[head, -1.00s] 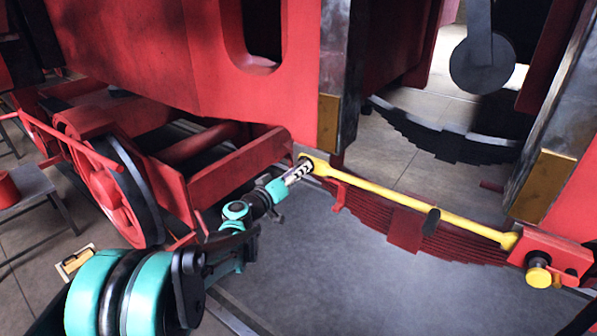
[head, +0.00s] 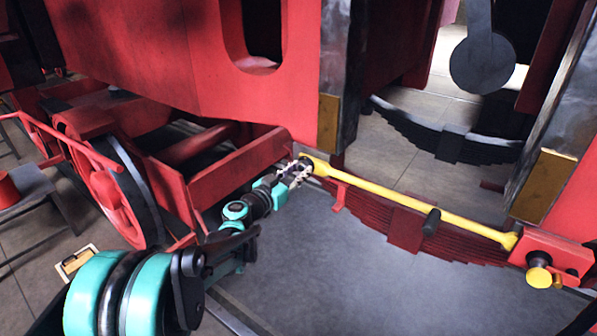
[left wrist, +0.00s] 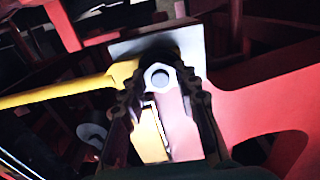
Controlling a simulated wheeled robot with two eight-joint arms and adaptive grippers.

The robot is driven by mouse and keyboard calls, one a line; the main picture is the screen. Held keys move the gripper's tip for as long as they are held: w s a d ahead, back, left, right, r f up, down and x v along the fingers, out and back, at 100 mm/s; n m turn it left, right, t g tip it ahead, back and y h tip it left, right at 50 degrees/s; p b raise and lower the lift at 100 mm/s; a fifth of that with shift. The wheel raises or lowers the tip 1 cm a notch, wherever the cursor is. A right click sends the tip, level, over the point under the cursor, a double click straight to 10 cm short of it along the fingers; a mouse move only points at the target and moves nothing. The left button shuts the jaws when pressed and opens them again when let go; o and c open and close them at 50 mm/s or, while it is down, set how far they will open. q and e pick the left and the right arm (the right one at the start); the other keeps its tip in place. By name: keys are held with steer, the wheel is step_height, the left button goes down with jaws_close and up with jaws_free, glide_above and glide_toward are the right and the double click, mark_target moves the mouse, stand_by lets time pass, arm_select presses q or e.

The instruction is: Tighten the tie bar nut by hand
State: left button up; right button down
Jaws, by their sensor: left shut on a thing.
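The yellow tie bar (head: 385,198) runs from the dark post at the centre down to a red bracket at the right. My left gripper (head: 296,172) is at the bar's left end, and its fingers hide most of what is there. The left gripper (left wrist: 160,90) is shut on this nut, which is in front of a grey plate. The tie bar (left wrist: 60,93) comes in from the left there. My right gripper is not in view.
A dark peg (head: 431,222) sticks out of the bar's middle. A yellow knob (head: 539,277) is on the red bracket (head: 560,253). Red leaf springs (head: 400,228) hang behind the bar. A red wheel (head: 112,190) stands left of my arm. The grey floor below the bar is clear.

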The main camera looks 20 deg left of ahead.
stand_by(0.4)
arm_select(q)
steer(key=o, duration=1.2)
steer(key=shift+c, duration=0.2)
steer(key=v, duration=1.2)
